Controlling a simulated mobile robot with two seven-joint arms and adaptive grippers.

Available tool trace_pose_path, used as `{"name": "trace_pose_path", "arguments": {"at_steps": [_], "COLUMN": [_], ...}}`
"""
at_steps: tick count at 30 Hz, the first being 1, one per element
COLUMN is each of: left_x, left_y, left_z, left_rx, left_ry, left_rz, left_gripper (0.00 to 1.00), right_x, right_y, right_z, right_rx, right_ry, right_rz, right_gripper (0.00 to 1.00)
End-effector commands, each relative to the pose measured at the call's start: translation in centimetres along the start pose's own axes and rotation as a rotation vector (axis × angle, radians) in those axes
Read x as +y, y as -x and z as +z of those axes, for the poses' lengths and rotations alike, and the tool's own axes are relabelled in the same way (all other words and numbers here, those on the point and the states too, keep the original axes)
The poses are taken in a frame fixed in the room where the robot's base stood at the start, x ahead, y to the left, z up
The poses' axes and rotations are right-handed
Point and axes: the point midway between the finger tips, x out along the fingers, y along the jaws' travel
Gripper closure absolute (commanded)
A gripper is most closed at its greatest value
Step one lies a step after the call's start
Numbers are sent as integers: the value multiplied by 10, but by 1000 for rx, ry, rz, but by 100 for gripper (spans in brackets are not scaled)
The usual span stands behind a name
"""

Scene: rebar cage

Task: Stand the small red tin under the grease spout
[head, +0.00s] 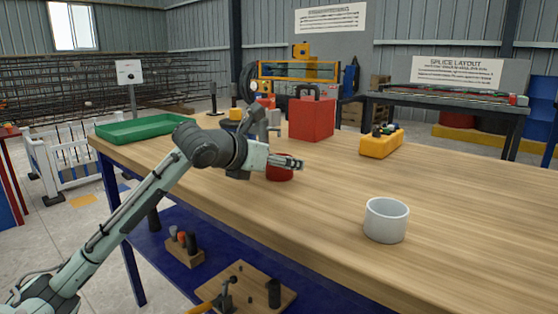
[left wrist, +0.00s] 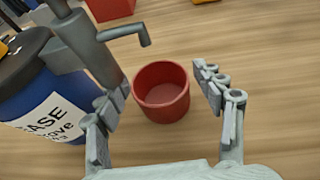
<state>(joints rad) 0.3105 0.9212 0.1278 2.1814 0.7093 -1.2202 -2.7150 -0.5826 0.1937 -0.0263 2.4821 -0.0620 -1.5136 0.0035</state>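The small red tin (head: 279,174) stands upright on the wooden table, partly hidden by my left gripper (head: 297,163) in the head view. In the left wrist view the red tin (left wrist: 161,105) is open-topped and looks empty. My left gripper (left wrist: 162,84) is open, with one finger on each side of the tin; I cannot tell whether either touches it. The grey grease spout (left wrist: 128,33) ends in a short downturned tip just beyond the tin's rim. It comes from a blue labelled grease drum (left wrist: 40,100) on the left. My right gripper is not in view.
A red box (head: 312,119) stands behind the tin, and a yellow tray (head: 380,147) lies further right. A white cup (head: 386,221) stands near the front edge. A green tray (head: 145,128) is at the far left. The table's right side is clear.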

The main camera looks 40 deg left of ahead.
Motion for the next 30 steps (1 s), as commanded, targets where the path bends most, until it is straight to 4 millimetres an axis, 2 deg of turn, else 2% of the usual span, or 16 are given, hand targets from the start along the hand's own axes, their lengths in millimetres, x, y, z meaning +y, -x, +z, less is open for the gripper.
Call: {"name": "trace_pose_path", "arguments": {"at_steps": [11,14,24,30], "left_x": [1,1,0,0], "left_y": [4,20,91,115], "left_z": [2,1,0,2], "left_rx": [-1,0,0,-1], "left_ry": [-1,-4,-3,1], "left_rz": [1,3,1,1], "left_gripper": [31,31,31,31], "right_x": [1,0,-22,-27], "right_y": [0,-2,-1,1], "right_z": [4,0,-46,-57], "right_rx": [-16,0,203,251], "right_ry": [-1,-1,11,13], "right_rz": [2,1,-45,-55], "right_gripper": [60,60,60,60]}}
